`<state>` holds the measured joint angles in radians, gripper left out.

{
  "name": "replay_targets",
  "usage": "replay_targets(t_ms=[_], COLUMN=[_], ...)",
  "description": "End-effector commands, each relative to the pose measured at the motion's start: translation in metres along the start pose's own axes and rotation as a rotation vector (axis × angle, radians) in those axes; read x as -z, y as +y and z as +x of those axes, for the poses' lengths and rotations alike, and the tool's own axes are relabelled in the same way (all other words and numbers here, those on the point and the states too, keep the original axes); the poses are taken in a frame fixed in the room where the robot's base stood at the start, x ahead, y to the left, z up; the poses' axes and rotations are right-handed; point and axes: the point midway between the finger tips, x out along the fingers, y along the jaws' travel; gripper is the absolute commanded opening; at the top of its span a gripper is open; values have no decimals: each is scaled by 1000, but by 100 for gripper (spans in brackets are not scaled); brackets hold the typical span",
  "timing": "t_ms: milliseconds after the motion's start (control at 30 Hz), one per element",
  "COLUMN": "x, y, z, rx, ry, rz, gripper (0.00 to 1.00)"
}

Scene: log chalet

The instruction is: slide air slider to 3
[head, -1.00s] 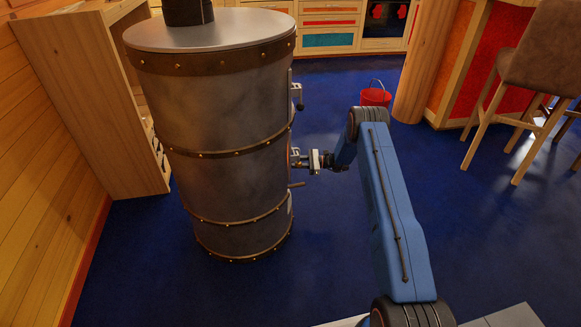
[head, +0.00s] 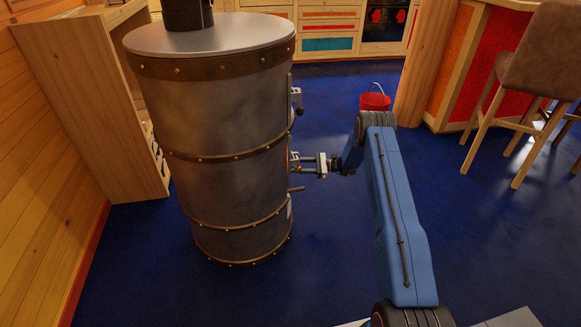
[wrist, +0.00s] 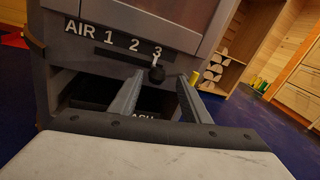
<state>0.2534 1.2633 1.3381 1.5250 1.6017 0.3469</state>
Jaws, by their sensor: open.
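The metal stove (head: 225,120) stands upright left of centre in the head view. In the wrist view its front bears an AIR scale (wrist: 120,42) marked 1, 2 and 3. The dark round knob of the air slider (wrist: 157,74) sits just below the 3, at the right end of the scale. My gripper (wrist: 160,82) is open. Its two fingers point at the stove front, one on each side of the knob in the picture, with gaps beside it. Whether the fingertips reach past the knob is unclear. In the head view my gripper (head: 304,164) is at the stove's right side.
A dark recess with a partly hidden ASH label (wrist: 143,117) lies below the scale. A handle (head: 297,189) juts from the stove below my gripper. A red bucket (head: 375,98) stands on the blue floor behind my arm. A stool (head: 545,55) is at the right.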

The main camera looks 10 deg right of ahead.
Motion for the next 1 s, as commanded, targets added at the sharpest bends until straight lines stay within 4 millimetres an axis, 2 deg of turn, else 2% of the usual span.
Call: replay_targets(t_ms=[33,400,600,800,1000], x=[0,0,0,0,0], y=[-1,-1,-1,-1,-1], z=[-12,-86,-118,-133,-136], rx=[3,3,2,2,1], ry=[0,1,1,1,1], rz=[0,-1,-1,0,0], gripper=[43,43,43,43,43])
